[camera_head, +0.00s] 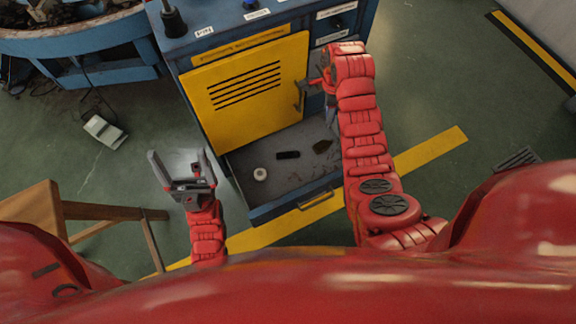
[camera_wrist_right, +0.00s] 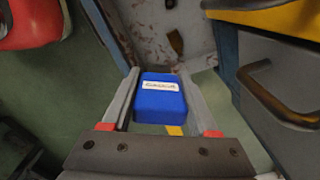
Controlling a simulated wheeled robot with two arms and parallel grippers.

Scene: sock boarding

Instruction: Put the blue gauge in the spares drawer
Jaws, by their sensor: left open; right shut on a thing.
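The blue gauge (camera_wrist_right: 160,98) is a blue block with a white label. It sits between the fingers of my right gripper (camera_wrist_right: 160,75), which is shut on it. In the head view my right gripper (camera_head: 304,92) is beside the cabinet's yellow door, high over the open drawer's right side; the gauge cannot be made out there. The open grey drawer (camera_head: 285,193) at the cabinet's foot holds a white ring, a dark bar and a brown piece. I cannot read a name on it. My left gripper (camera_head: 182,170) is open and empty, left of the drawer.
The blue cabinet (camera_head: 187,98) has a yellow slotted door (camera_head: 225,112) above the drawer. A dark handle (camera_wrist_right: 280,98) shows in the right wrist view. A wooden stand (camera_head: 85,211) is at lower left, a blue-rimmed bin (camera_head: 85,42) at upper left.

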